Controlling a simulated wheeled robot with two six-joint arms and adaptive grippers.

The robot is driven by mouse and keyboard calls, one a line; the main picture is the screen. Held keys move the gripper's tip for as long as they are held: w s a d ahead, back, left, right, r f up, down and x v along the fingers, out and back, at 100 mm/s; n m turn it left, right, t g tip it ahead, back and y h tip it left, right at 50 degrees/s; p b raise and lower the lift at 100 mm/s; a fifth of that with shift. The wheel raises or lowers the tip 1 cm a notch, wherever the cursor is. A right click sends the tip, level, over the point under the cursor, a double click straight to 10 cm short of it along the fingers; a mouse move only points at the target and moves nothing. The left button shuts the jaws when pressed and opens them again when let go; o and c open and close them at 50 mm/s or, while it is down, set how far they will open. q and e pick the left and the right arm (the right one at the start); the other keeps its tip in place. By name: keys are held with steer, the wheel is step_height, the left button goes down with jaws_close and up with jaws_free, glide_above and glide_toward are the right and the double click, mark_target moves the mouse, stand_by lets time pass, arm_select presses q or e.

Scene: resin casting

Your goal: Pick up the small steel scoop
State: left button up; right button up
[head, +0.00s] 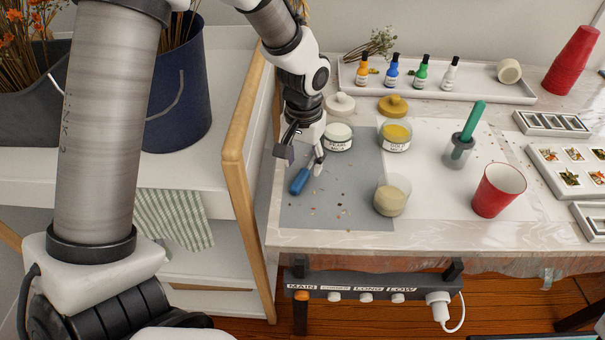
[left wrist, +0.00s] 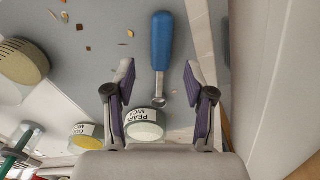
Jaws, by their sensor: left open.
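The small steel scoop has a blue handle (head: 299,181) and lies on the grey mat (head: 330,212) near its left edge. In the left wrist view the blue handle (left wrist: 162,40) points up the picture and the steel end (left wrist: 162,95) lies between my fingers. My left gripper (head: 303,156) is open above the scoop; in the left wrist view its two fingers (left wrist: 160,82) stand either side of the steel end with gaps, not touching it. In the head view the steel end is mostly hidden by the gripper. My right gripper is not in view.
The pearl mica jar (head: 338,137) stands close beside the left gripper, with the gold mica jar (head: 396,136) to its right. A cup of pale resin (head: 390,196), a red cup (head: 498,190) and a holder with a green-handled tool (head: 460,148) stand further right. A wooden-framed shelf (head: 243,130) is left.

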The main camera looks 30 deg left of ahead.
mark_target(303, 172)
arm_select(q)
steer(key=f, duration=0.3)
steer(key=shift+w+a+f, duration=0.15)
steer(key=shift+w+f, duration=0.15)
steer(key=shift+s+r, duration=0.15)
steer(key=shift+s, duration=0.05)
steer(key=shift+c, duration=0.7)
jaws_close()
